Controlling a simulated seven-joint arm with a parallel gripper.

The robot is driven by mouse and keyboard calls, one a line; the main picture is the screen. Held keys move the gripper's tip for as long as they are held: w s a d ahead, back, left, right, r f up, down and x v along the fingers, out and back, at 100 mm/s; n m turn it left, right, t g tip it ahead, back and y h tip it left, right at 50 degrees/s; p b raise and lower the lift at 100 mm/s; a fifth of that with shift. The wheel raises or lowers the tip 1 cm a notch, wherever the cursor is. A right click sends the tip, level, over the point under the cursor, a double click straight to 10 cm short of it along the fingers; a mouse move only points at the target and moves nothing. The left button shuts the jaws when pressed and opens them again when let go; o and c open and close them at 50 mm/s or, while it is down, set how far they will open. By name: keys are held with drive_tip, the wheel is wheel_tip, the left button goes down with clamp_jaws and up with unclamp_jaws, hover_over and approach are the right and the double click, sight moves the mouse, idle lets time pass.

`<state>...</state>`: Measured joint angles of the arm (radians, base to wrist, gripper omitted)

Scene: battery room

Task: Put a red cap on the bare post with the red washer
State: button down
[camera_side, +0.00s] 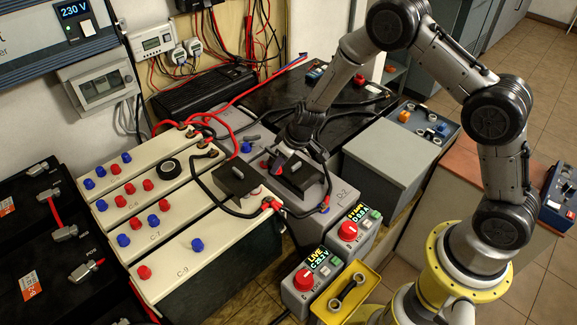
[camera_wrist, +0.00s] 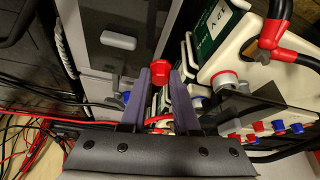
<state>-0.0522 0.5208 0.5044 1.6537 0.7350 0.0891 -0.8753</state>
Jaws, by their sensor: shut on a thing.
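In the wrist view a red cap (camera_wrist: 160,72) sits between the tips of the two purple-grey fingers of my gripper (camera_wrist: 161,88). My gripper is shut on it. In the side view my gripper (camera_side: 281,160) is low over the grey battery case, and the cap is hard to make out there. A grey round post with a red rim (camera_wrist: 225,79), seemingly the bare post with its red washer, is right of the cap in the wrist view, apart from it. It stands beside a dark cover (camera_wrist: 248,108).
Cream batteries (camera_side: 190,225) with red and blue caps stand left of my gripper. Black covers (camera_side: 238,178) rise close beside it. Black and red cables loop around the work. Two red-knob boxes (camera_side: 310,285) and a yellow tray (camera_side: 372,285) are in front. A grey box (camera_side: 390,155) is to the right.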

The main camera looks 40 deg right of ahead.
sight(265, 160)
drive_tip(key=w+n, duration=0.1)
drive_tip(key=w+n+y, duration=0.1)
drive_tip(key=w+n, duration=0.3)
drive_tip(key=shift+w+f+g+y, duration=0.25)
drive_tip(key=shift+f+g+y, duration=0.15)
drive_tip(key=w+n, duration=0.1)
drive_tip(key=n, duration=0.1)
drive_tip(key=w+d+n+g+y, duration=0.1)
drive_tip(key=n, duration=0.1)
drive_tip(key=w+d+n+g, duration=0.1)
drive_tip(key=w+n, duration=0.1)
drive_tip(key=shift+w+d+f+n+y, duration=0.1)
drive_tip(key=shift+d+n+y, duration=0.05)
drive_tip(key=shift+n+y, duration=0.2)
drive_tip(key=d+n, duration=0.1)
drive_tip(key=n, duration=0.1)
drive_tip(key=n+g, duration=0.1)
drive_tip(key=n, duration=0.1)
drive_tip(key=shift+w+d+g, duration=0.3)
drive_tip(key=shift+w+d, duration=0.05)
drive_tip(key=shift+d, duration=0.05)
drive_tip(key=shift+f, duration=2.4)
drive_tip(key=c, duration=0.6)
unclamp_jaws()
drive_tip(key=shift+f, duration=0.1)
drive_tip(key=shift+v, duration=0.85)
